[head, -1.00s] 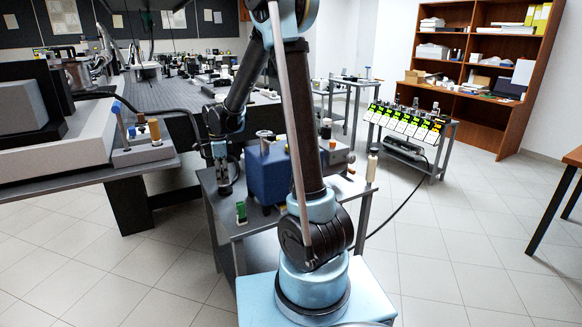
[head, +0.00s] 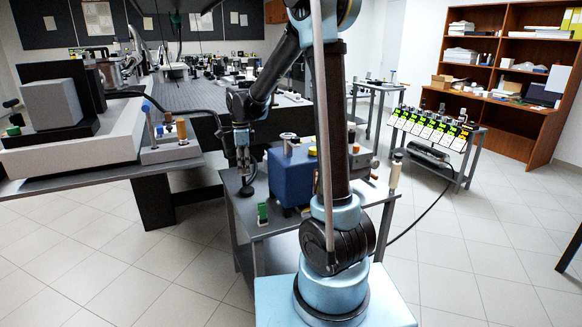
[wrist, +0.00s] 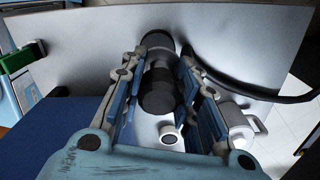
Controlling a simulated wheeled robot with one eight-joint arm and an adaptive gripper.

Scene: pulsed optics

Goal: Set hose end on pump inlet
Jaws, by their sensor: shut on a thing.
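My gripper (head: 243,172) points down over the left part of the grey cart top (head: 237,208), left of the blue box-shaped unit (head: 290,178), which looks like the pump body. In the wrist view my gripper (wrist: 160,85) is shut on a black cylinder (wrist: 157,90), apparently the hose end. A black hose (wrist: 235,85) curves away to the right behind it. A pale ring with a dark centre (wrist: 170,137) shows near the gripper body; I cannot tell whether it is the pump inlet. The blue unit (wrist: 50,135) also fills the wrist view's lower left. Contact below the cylinder is unclear.
A small green block (head: 262,213) stands on the cart's front left. A bottle-like post (head: 395,173) stands at the cart's right. A bench with a pale slab (head: 75,140) is at left. A rack of lit displays (head: 430,128) stands right.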

